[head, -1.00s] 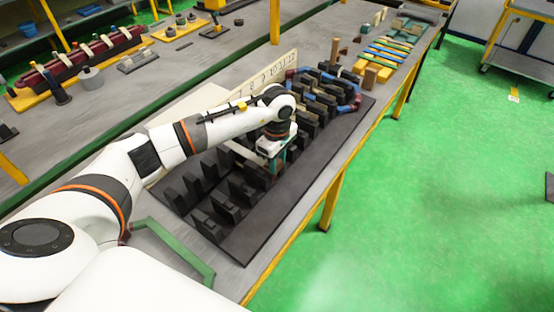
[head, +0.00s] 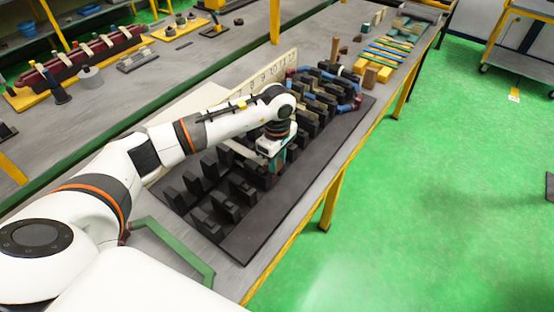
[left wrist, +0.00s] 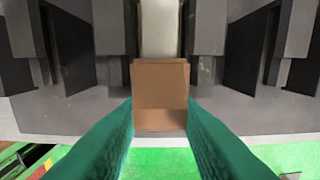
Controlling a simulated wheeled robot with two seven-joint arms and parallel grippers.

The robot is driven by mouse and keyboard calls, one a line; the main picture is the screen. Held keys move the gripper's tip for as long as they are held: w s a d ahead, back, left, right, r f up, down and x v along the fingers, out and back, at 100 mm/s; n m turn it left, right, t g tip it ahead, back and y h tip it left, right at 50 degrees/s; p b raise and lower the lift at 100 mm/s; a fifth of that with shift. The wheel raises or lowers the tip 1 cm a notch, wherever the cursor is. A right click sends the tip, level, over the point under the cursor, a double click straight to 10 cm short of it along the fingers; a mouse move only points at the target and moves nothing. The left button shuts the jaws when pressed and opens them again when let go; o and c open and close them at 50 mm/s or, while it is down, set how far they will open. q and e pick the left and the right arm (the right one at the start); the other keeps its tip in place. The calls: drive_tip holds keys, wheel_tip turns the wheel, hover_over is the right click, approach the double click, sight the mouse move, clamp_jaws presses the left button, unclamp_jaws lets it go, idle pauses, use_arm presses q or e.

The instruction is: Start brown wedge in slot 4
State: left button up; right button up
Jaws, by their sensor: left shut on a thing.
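My left gripper (head: 274,162) is over the near-middle part of the black slotted stator fixture (head: 262,225) in the head view. In the left wrist view its two green fingers (left wrist: 160,122) are shut on the brown wedge (left wrist: 160,88). The wedge is level with the mouth of a slot between two dark grey blocks (left wrist: 105,40), with a pale strip (left wrist: 160,28) in the slot beyond it. I cannot tell how deep the wedge sits in the slot. In the head view the arm hides the wedge. My right gripper is not in view.
A numbered pale board (head: 268,72) stands along the fixture's back edge. Blue and dark red coils (head: 345,103) lie at its far end. Yellow blocks (head: 372,72) and blue strips (head: 388,50) lie further along the bench.

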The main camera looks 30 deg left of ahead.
use_arm(q)
drive_tip(key=shift+w+a+b, duration=0.15)
drive_tip(key=shift+a+b, duration=0.3)
drive_tip(key=shift+a, duration=0.45)
drive_tip(key=o, duration=1)
drive_tip(key=shift+o, duration=0.2)
drive_tip(key=shift+s+a+r, duration=0.1)
drive_tip(key=shift+s+r, duration=0.05)
drive_tip(key=shift+s, duration=0.05)
drive_tip(key=shift+w+f, duration=0.2)
drive_tip(key=shift+w, duration=0.1)
drive_tip(key=shift+s, duration=0.15)
